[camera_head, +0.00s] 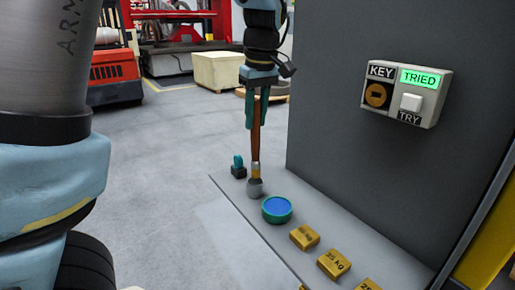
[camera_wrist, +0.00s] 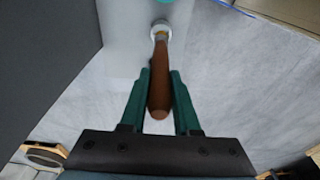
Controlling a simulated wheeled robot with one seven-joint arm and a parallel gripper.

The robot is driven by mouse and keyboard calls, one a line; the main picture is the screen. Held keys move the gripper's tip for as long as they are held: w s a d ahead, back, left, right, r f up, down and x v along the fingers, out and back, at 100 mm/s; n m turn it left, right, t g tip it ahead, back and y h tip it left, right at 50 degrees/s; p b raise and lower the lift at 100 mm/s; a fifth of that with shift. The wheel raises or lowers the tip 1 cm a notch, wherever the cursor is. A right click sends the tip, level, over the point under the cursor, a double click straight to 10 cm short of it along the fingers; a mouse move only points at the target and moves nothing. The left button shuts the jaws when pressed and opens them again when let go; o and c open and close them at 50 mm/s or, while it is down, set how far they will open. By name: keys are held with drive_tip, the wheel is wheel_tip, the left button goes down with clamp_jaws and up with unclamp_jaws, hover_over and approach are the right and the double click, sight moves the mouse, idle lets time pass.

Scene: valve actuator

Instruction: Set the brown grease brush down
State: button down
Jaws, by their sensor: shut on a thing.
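The brown grease brush (camera_head: 256,142) hangs upright, handle up and grey bristle end down, from my gripper (camera_head: 257,112). Its bristle end is at the grey shelf near the far left corner; I cannot tell whether it touches. In the wrist view the brown handle (camera_wrist: 160,85) lies between the two green fingers of my gripper (camera_wrist: 160,78), which is shut on it. The grey shelf (camera_head: 238,207) extends beneath the brush. A round green tin with blue contents (camera_head: 277,209) stands just right of the bristle end.
A small dark block with a teal top (camera_head: 238,166) stands behind and left of the brush. Yellow weights (camera_head: 334,264) line the shelf toward the front right. A grey panel (camera_head: 375,150) rises along the right, bearing a KEY and TRY box (camera_head: 405,93) with a green TRIED display.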

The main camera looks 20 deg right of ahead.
hover_over(256, 160)
drive_tip(key=shift+w+d+f+p, duration=0.1)
drive_tip(key=shift+w+f+p, duration=0.05)
drive_tip(key=shift+f, duration=0.8)
drive_tip(key=shift+w+f+p, duration=0.1)
drive_tip(key=shift+f+p, duration=0.05)
drive_tip(key=shift+f, duration=0.8)
drive_tip(key=shift+w+d+f+p, duration=0.1)
drive_tip(key=shift+w+f+p, duration=0.05)
drive_tip(key=shift+f, duration=0.8)
drive_tip(key=c, duration=0.6)
unclamp_jaws()
drive_tip(key=shift+a, duration=0.1)
drive_tip(key=shift+c, duration=0.2)
